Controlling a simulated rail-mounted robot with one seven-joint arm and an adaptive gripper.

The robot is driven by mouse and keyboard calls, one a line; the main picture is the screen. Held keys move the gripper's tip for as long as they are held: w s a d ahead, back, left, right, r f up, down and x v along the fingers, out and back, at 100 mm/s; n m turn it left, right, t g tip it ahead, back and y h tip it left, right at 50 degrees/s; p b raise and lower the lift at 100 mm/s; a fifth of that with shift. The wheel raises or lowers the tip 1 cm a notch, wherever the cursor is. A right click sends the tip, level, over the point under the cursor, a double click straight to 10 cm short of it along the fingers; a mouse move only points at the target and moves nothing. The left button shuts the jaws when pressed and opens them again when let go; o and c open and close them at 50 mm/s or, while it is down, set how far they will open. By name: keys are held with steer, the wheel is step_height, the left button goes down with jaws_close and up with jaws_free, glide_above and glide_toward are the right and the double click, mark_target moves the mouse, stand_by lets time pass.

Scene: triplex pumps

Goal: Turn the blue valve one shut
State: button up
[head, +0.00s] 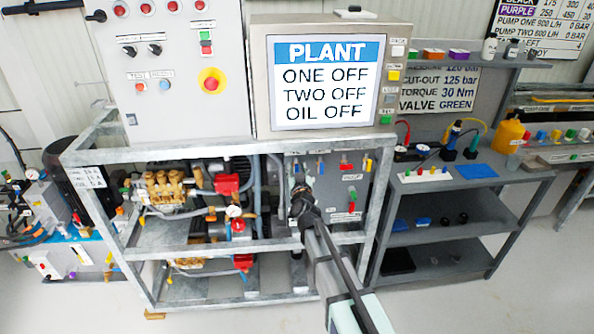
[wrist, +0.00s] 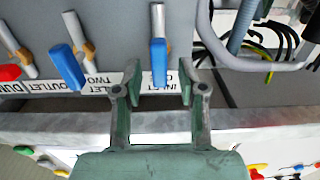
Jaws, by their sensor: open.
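In the wrist view, blue valve one (wrist: 158,62) is the blue lever on a grey pipe, above a white label partly hidden by my gripper. The lever runs in line with its pipe. My gripper (wrist: 159,84) is open, with one finger on each side of the lever and a gap on both sides; I see no contact. A second blue lever (wrist: 67,67), by the label reading TWO, sits to the left, slightly tilted. In the head view, my gripper (head: 303,197) is at the valve panel (head: 332,212), hiding part of its left side.
A red lever (wrist: 9,72) is at the wrist view's left edge. A grey frame rail (wrist: 45,122) runs beneath the valves. Hoses and cables (wrist: 262,55) lie to the right. In the head view, the plant screen (head: 325,80) stands above the panel, and a shelf unit (head: 455,185) stands to the right.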

jaws_close()
steer(key=shift+w+d+f+m+b, duration=0.15)
steer(key=shift+m+b, duration=0.85)
steer(key=shift+m, duration=2)
steer(key=shift+s+d+f+m+b, duration=0.2)
steer(key=shift+m+b, duration=0.75)
steer(key=shift+m, duration=2.05)
steer(key=shift+w+d+f+m+b, duration=0.2)
steer(key=shift+m+b, duration=0.8)
steer(key=shift+m, duration=2)
jaws_free()
